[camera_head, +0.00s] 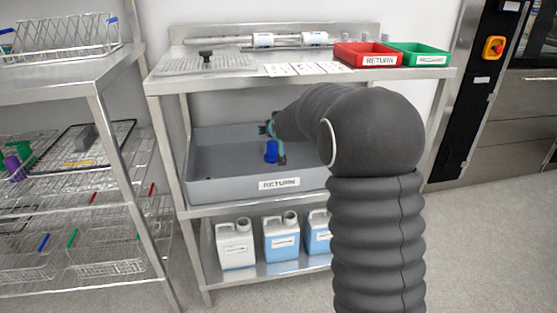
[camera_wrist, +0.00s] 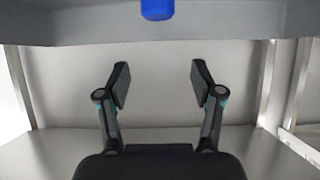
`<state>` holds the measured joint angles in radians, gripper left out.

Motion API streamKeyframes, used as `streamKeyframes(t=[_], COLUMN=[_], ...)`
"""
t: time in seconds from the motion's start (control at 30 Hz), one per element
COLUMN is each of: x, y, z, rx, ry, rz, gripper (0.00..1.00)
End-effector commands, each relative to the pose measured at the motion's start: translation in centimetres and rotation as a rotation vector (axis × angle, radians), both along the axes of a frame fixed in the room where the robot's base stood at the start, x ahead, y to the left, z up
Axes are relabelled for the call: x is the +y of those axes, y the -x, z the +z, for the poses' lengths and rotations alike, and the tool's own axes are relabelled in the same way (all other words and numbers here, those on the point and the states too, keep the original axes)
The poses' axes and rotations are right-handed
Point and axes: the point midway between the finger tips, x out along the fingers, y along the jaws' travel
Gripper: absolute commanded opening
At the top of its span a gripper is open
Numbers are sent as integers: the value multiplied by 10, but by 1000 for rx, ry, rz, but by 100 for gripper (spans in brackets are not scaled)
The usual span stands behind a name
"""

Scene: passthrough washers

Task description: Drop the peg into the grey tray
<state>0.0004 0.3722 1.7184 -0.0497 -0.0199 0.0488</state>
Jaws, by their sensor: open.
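The grey tray (camera_head: 222,191) sits on the middle shelf of the steel bench, with a RETURN label on its front. A blue peg (camera_head: 271,152) shows upright at the tray's interior, close beside my gripper (camera_head: 272,138). In the wrist view my gripper (camera_wrist: 160,84) is open, with nothing between its fingers. A blue cylinder end, which looks like the peg (camera_wrist: 157,9), is at the top edge of that view, apart from the fingers. Whether the peg touches the tray floor cannot be told. My arm hides the tray's right part.
The steel bench top (camera_head: 225,83) above the tray carries a red bin (camera_head: 367,55) and a green bin (camera_head: 418,56). Several jugs (camera_head: 281,238) stand on the shelf below. A wire rack (camera_head: 100,185) stands at left. The tray's left part looks clear.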

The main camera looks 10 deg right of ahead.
Motion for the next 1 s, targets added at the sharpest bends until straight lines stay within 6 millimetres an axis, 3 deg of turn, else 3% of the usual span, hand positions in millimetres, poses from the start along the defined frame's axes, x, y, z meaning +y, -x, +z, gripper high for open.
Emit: streamKeyframes(t=[0.2, 0.43, 1.0], x=[0, 0, 0], y=[37, 66, 86], z=[21, 37, 46], rx=[-2, -1, 7], ry=[0, 0, 1], rz=[0, -1, -2], gripper=[67, 67, 67])
